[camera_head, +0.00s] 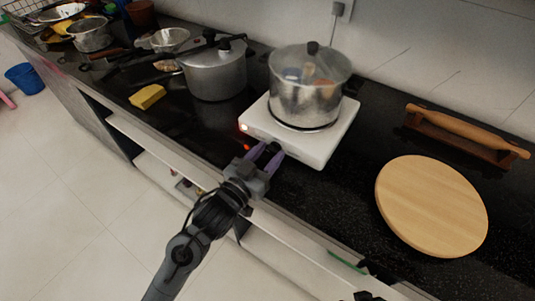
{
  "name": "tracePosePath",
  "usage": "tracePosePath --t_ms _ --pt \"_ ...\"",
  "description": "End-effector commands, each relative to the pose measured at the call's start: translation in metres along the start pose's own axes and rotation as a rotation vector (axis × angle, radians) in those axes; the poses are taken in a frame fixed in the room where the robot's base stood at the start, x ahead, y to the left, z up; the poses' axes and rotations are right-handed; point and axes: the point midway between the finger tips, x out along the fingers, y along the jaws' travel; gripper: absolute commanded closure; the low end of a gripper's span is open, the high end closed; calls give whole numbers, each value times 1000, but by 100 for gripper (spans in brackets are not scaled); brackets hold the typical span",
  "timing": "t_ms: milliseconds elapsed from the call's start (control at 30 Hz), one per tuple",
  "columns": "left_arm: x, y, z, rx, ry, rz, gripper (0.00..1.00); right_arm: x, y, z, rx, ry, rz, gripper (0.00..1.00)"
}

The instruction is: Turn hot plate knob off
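The white hot plate (335,148) stands on the dark counter, with a lidded metal pot (305,104) on top. Its dark knob (272,147) is on the front face, partly hidden by my gripper. A small red light shows at the front left of the plate. My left gripper (266,154) reaches up from below to the front of the plate. Its two purple fingers are apart, one on each side of the knob. I cannot tell whether they touch it.
A grey pressure cooker (214,75) and a yellow sponge (147,97) are left of the plate. A round wooden board (432,205) and a rolling pin on its stand (465,130) are at the right. Open shelves lie below the counter edge.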

Motion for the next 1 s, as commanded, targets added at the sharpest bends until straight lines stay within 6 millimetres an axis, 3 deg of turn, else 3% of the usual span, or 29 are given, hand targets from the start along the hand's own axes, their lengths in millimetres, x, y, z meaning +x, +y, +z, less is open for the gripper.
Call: tracePosePath --t_ms 33,233,500,800,833,1000 --pt "0 0 0 0 0 0 63 0 0 0 0 -1 0 57" --pt "0 0 0 0 0 0 93 0 0 0 0 -1 0 57" --pt "0 0 -2 103 -3 0 94 -17 2 -5 -6 -2 4 57" --pt "0 1 0 125 0 1 94 -16 3 -4 -10 -2 8 57" --pt "0 1 0 125 0 0 62 -16 3 -4 -10 -2 8 57" --pt "0 1 0 124 0 0 38 -16 2 -4 -9 -2 7 57"
